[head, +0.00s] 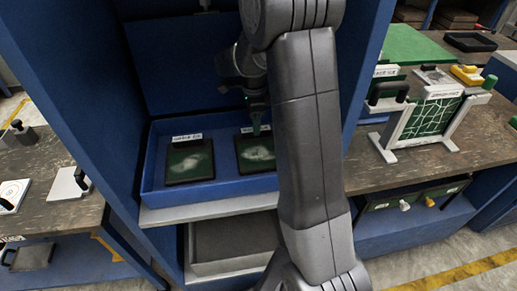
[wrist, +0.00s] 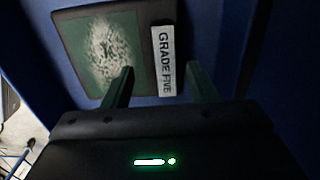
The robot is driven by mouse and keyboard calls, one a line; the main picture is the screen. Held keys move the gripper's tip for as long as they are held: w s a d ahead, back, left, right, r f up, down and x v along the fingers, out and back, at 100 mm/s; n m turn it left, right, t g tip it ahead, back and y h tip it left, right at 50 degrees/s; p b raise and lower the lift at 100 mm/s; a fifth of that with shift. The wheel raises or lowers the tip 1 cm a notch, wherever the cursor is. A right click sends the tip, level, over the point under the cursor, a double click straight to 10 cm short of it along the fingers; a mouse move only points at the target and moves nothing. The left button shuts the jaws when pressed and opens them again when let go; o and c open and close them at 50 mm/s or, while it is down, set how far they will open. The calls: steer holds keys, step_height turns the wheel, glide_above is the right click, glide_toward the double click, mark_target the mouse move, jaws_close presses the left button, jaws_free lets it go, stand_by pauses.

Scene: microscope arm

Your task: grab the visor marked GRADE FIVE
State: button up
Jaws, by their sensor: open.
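The visor marked GRADE FIVE is a dark-framed green panel with a pale speckled patch. In the wrist view the visor (wrist: 105,50) lies at upper left. Its white label (wrist: 164,60), lettered GRADE FIVE, shows between the fingers. My gripper (wrist: 160,78) is open and empty, one finger on each side of the label. In the head view my gripper (head: 257,128) points down at the label edge of the right-hand visor (head: 257,154), which appears to be the same one. I cannot tell whether the fingers touch it. My arm hides the area to its right.
A second, similar visor (head: 190,163) lies to the left in the same blue tray (head: 152,170); its label is too small to read. Blue cabinet walls (head: 70,85) close in on both sides. A green-grid frame (head: 430,118) stands on the right-hand bench.

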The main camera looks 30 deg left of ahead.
mark_target(259, 148)
steer(key=shift+w+f, duration=0.2)
steer(key=shift+f, duration=0.85)
steer(key=shift+w+f, duration=0.2)
steer(key=shift+f, duration=0.85)
jaws_close()
steer(key=shift+a, duration=0.1)
steer(key=shift+r, duration=0.15)
